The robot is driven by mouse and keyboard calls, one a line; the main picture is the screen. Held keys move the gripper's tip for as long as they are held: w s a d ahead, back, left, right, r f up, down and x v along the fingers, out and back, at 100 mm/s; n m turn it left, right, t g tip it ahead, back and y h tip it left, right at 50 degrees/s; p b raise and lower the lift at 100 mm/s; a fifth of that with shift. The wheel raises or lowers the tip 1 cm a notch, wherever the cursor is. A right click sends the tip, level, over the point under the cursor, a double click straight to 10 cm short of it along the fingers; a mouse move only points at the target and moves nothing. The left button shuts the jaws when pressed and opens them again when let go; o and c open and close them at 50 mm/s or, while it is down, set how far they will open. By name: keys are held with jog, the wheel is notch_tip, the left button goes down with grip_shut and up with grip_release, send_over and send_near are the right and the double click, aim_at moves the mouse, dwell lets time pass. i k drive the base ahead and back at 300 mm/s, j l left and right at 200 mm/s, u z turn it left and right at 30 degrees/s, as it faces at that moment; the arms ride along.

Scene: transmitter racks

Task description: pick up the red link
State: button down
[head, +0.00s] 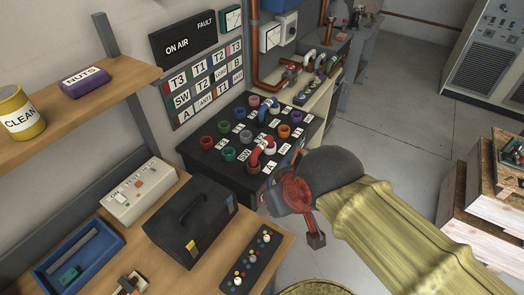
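A red U-shaped link (257,154) with a white part sits on the dark patch panel (228,172), near the panel's front right, by the label A. It seems to bridge two sockets, but its ends are too small to make out clearly. My gripper (306,218), with red and dark parts, is to the right of and below the link in the picture, apart from it. My arm has a yellowish sleeve. I see one dark fingertip low on the gripper; the other is not clear, so I cannot tell how far the fingers are spread. No held object shows.
A blue link (270,108) and several coloured sockets share the panel. More links (320,62) stand on a bench behind. A black case (190,220) and a control box (138,190) are on the wooden bench at left.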

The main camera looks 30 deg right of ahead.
aim_at(267, 142)
jog(key=i+l+u, duration=0.1)
jog(key=l, duration=0.35)
jog(key=i+l+u, duration=0.1)
jog(key=l, duration=0.3)
jog(key=i+l+u, duration=0.1)
jog(key=l, duration=0.35)
